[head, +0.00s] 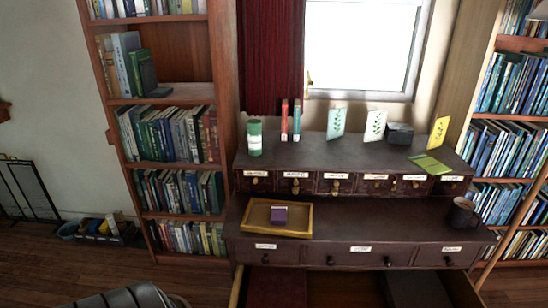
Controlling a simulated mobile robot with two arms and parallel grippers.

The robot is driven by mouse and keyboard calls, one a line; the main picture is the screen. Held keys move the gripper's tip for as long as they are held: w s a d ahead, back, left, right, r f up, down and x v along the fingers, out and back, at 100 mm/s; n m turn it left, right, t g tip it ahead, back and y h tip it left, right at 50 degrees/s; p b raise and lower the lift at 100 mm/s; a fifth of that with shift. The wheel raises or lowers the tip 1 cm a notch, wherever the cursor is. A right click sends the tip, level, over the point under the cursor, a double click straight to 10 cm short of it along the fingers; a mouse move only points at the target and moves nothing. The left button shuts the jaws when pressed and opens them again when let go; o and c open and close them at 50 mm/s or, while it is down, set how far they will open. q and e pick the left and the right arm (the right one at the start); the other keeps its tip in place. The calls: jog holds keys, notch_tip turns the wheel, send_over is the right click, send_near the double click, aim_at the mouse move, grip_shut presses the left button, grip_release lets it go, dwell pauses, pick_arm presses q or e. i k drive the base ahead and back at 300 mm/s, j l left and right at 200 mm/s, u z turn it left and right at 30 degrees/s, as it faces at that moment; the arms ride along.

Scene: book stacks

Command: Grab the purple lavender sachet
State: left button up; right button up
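A small purple block-like item (279,215), which looks like the lavender sachet, is in a shallow wooden tray (250,217). Its top is darker purple and its front is paler. The tray lies on the lower ledge of a dark wooden cabinet (375,212), left of the middle. Nothing covers the purple item. Neither of my grippers can be seen in the head view.
A drawer (345,285) is open at the bottom. A dark mug (461,214) stands on the ledge at right. A green-and-white canister (254,138), upright cards and a dark box (400,133) stand on top. Bookcases flank the cabinet. The ledge between tray and mug is clear.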

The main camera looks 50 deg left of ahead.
aim_at(279, 214)
jog(key=u, duration=1.5)
